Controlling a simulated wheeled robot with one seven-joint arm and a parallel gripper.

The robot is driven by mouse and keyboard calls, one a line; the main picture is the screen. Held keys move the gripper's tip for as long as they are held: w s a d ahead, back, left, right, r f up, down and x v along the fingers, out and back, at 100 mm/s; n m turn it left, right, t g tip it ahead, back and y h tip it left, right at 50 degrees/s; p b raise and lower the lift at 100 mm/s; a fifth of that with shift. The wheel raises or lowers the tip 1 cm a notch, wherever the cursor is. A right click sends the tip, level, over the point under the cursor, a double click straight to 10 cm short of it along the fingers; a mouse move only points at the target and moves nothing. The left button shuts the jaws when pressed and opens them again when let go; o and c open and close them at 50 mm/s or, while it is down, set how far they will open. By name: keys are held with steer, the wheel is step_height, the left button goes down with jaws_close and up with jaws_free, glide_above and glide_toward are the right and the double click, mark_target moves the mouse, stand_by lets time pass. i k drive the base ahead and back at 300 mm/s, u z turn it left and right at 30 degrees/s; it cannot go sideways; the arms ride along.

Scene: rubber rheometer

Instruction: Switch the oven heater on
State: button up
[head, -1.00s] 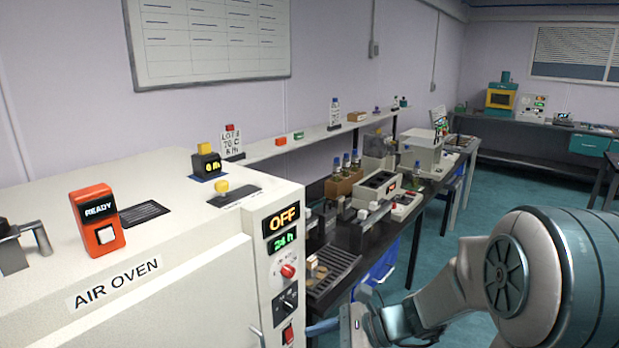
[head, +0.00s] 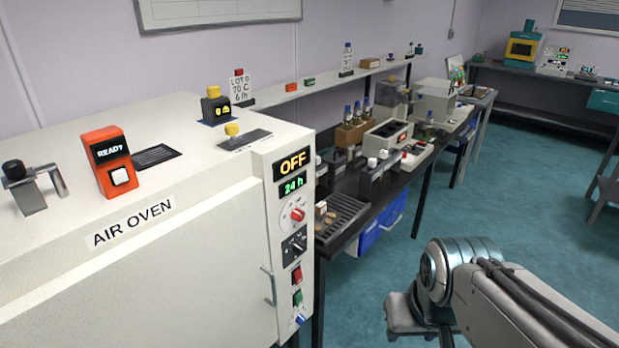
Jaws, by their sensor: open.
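The white air oven (head: 170,260) fills the left of the head view, with its door shut. On its narrow right-hand panel, a display (head: 293,163) reads OFF in orange, and a green display (head: 293,185) below it reads 24 h. Below these are a red dial knob (head: 297,214), a black selector knob (head: 294,246), a red switch (head: 297,275), a green switch (head: 298,298) and a small blue part (head: 300,320). Their labels are too small to read. My arm is at the lower right, apart from the panel. My gripper is outside the picture.
A door handle (head: 268,285) sticks out beside the panel. An orange READY box (head: 109,160) and a yellow-topped black box (head: 215,105) stand on the oven. A dark bench (head: 405,180) with instruments runs behind. Teal floor (head: 510,190) is clear to the right.

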mark_target(297, 276)
steer(key=z, duration=0.75)
steer(key=k, duration=0.9)
steer(key=u, duration=1)
steer(key=i, duration=1)
